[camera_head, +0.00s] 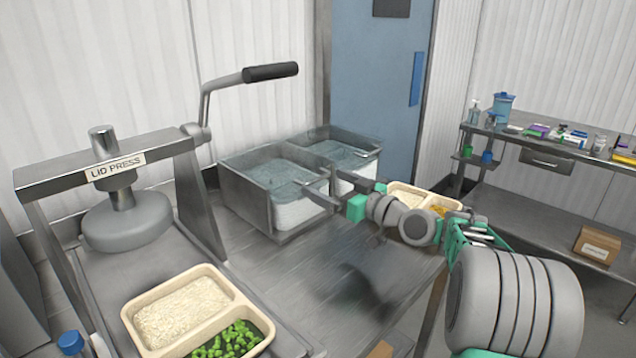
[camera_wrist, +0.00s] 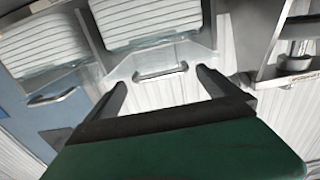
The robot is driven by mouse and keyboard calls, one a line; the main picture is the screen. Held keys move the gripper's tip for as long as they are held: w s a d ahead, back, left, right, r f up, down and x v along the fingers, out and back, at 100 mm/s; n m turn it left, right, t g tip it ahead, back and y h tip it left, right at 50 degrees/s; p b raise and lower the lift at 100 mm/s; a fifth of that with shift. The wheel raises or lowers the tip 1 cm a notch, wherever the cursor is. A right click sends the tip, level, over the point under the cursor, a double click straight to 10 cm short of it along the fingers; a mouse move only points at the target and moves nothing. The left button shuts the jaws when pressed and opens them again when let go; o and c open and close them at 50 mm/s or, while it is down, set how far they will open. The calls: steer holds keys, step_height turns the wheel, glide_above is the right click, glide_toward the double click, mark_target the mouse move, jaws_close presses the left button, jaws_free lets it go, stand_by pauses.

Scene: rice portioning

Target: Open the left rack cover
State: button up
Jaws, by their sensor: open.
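The left rack (camera_head: 245,201) is a steel box with a see-through cover (camera_head: 278,172) lying flat over it, seemingly closed; white contents show inside. In the wrist view the left cover's bar handle (camera_wrist: 160,71) appears between my fingertips and beyond them, with a gap on both sides. My gripper (camera_head: 323,188) is open and empty by the front right corner of the left rack. Its two dark fingers also show in the wrist view (camera_wrist: 162,82). In the head view the fingers partly hide the rack's front right corner, and contact with the handle cannot be told.
The right rack, with its own closed see-through cover (camera_head: 345,153), adjoins on the right. A lid press (camera_head: 125,225) stands at left, with a rice-and-peas tray (camera_head: 233,303) in front. Another food tray (camera_head: 405,194) sits behind my wrist. The steel counter's middle (camera_head: 300,275) is clear.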

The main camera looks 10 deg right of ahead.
mark_target(318, 179)
steer(key=x, duration=0.4)
